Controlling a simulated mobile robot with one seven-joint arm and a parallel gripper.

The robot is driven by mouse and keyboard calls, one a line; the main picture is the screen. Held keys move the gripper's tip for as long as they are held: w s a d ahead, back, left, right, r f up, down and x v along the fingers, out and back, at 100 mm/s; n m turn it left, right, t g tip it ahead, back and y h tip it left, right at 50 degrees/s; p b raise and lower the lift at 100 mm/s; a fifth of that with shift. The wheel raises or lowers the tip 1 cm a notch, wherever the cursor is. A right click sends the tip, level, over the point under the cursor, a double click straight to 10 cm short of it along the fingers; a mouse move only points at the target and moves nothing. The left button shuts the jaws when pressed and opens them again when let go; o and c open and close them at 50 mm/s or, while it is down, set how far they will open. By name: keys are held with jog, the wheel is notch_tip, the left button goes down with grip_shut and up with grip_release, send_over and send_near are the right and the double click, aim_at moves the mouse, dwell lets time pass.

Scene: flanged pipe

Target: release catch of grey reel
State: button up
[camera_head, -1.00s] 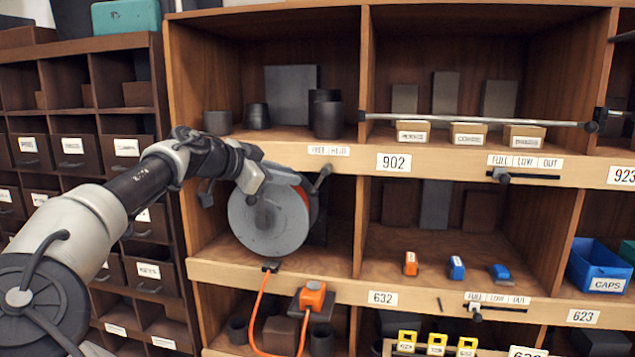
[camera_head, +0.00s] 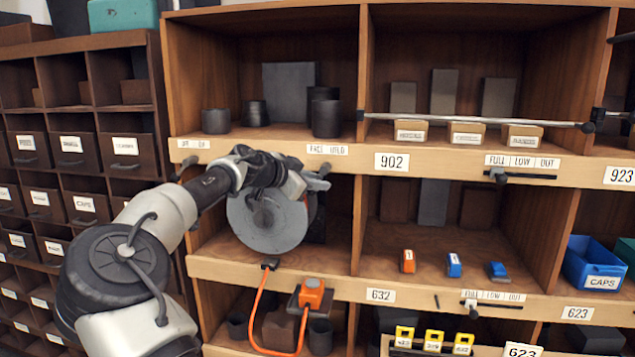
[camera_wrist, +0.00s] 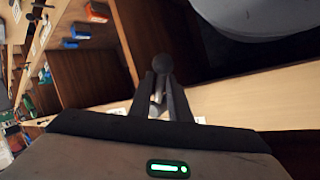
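The grey reel (camera_head: 268,222), a large disc with an orange edge behind it, stands in the middle-left compartment. A dark knobbed lever (camera_head: 323,171), seemingly its catch, sits at the reel's upper right under the FREE HOLD label (camera_head: 326,149). My gripper (camera_head: 312,182) is at this lever, over the reel's top. In the wrist view, the lever's round knob (camera_wrist: 162,61) shows at the tips of my two dark fingers (camera_wrist: 161,92). A pale sliver shows between the fingers. Whether they press on the lever cannot be told. The reel's top is hidden by my wrist.
A shelf board (camera_head: 440,158) with dark cylinders runs just above my gripper. A wooden divider (camera_head: 362,215) stands to its right. An orange cable (camera_head: 255,310) hangs below the reel to an orange plug (camera_head: 312,292). Another dark lever (camera_head: 185,168) is at the left.

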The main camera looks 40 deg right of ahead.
grip_shut()
jog(key=shift+m+y+b, duration=0.3)
jog(key=shift+b, duration=0.15)
jog(key=shift+w+a+r+m+t+y, duration=0.25)
jog(key=shift+r+m+t+y, duration=0.1)
jog(key=shift+m+t+y, duration=0.2)
grip_release()
jog(key=shift+b, duration=0.3)
jog(key=b+v, duration=0.2)
jog(key=v, duration=1.5)
jog(key=shift+a, duration=0.2)
